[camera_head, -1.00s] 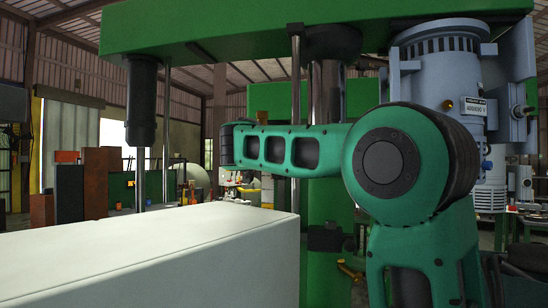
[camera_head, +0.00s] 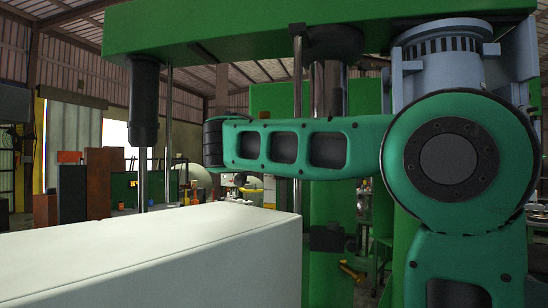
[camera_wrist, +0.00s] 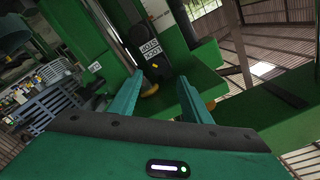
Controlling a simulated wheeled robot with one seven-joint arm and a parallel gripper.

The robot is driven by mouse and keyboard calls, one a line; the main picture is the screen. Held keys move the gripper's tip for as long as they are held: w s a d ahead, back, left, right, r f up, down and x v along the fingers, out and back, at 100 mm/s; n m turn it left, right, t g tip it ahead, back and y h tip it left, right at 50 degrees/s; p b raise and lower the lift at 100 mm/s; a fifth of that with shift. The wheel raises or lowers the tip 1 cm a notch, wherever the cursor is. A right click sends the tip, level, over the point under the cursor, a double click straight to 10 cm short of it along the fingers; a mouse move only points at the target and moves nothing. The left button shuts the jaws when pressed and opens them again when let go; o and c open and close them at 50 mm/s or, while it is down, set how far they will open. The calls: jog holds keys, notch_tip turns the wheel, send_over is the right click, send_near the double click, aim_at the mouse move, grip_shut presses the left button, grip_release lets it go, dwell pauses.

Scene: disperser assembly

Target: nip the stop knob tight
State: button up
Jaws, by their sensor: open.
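My gripper (camera_wrist: 160,78) shows in the wrist view with its two green fingers apart and nothing held between them. A small yellow-orange knob (camera_wrist: 149,90), which looks like the stop knob, sits low between the fingers, close beside the left one, beyond the fingertips; I cannot tell whether they touch. It is on the dark part (camera_wrist: 150,45) of the green machine, which bears a white label. In the head view a yellow handle-like piece (camera_head: 350,271) shows below a black clamp (camera_head: 331,239) on the green column. My gripper is outside the head view.
A large white block (camera_head: 150,250) fills the lower left of the head view. The green overhead beam (camera_head: 250,30) spans above, with a black-capped vertical rod (camera_head: 143,100) at left. Green machine surfaces stand close to the fingers in the wrist view.

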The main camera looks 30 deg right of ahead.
jog(key=v, duration=0.3)
jog(key=shift+s+a, duration=0.2)
jog(key=shift+a, duration=0.05)
dwell(0.4)
